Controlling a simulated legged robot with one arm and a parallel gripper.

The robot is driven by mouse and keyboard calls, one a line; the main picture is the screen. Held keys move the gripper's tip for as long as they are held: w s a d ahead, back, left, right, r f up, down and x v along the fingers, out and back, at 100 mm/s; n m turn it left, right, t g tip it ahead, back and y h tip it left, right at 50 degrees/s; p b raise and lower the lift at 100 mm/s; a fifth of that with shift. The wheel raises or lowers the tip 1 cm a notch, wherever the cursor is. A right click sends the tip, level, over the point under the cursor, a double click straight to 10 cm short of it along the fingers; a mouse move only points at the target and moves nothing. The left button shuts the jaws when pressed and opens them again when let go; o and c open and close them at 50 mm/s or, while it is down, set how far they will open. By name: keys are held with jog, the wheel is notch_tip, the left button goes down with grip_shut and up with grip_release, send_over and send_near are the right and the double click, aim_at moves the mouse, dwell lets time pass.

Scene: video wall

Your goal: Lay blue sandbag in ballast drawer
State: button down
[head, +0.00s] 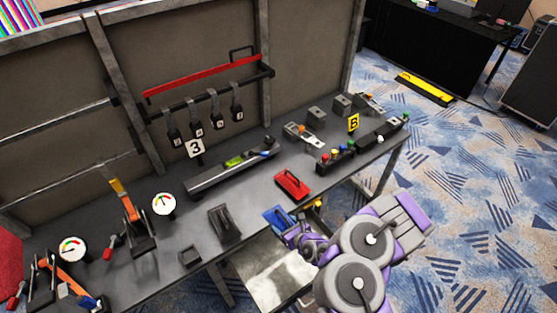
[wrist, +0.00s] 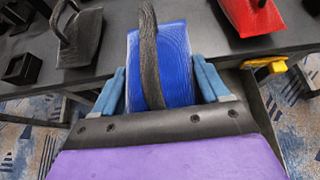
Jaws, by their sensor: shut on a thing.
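The blue sandbag (head: 275,216) has a dark strap handle and is at the front edge of the bench. In the wrist view the sandbag (wrist: 178,62) fills the space between my two blue fingertips. My gripper (wrist: 160,88) is shut on it, one finger on each side. In the head view my gripper (head: 297,234) comes in from the right, and I cannot tell whether the bag touches the bench. A pale, open drawer-like tray (head: 268,268) is below the bench front, under my gripper, and my arm hides its right part.
A red bag (head: 292,185) with a dark handle lies just behind, on the bench (head: 180,225). A dark grey handled bag (head: 225,223) and a small black open box (head: 189,255) are to the left. A yellow part (wrist: 264,64) is at the bench edge, right of the gripper.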

jog(key=w+r, duration=0.2)
jog(key=r, duration=0.1)
jog(key=w+r+b, duration=0.1)
jog(key=w+r, duration=0.1)
jog(key=r, duration=0.1)
jog(key=w+r, duration=0.2)
jog(key=r, duration=0.1)
jog(key=shift+w+a, duration=0.15)
jog(key=shift+a, duration=0.15)
jog(key=d+r+m+h+b, duration=0.1)
jog(key=d+r, duration=0.3)
jog(key=r, duration=0.6)
jog(key=w+d+r+m+t+h+b, duration=0.1)
jog(key=d+r, duration=0.2)
jog(key=r, duration=0.8)
jog(key=w+d+r+m+h+b, duration=0.1)
jog(key=d+r, duration=0.3)
jog(key=r, duration=0.6)
jog(key=shift+d+r+t+b, duration=0.3)
jog(key=shift+b, duration=0.2)
jog(key=shift+a, duration=0.15)
jog(key=shift+s+f+m+h, duration=0.1)
jog(key=shift+f+m+h, duration=0.4)
jog(key=shift+m+h, duration=0.15)
jog(key=shift+a+f+m+h, duration=0.1)
jog(key=shift+f+m+h, duration=0.15)
jog(key=shift+m+h, duration=0.85)
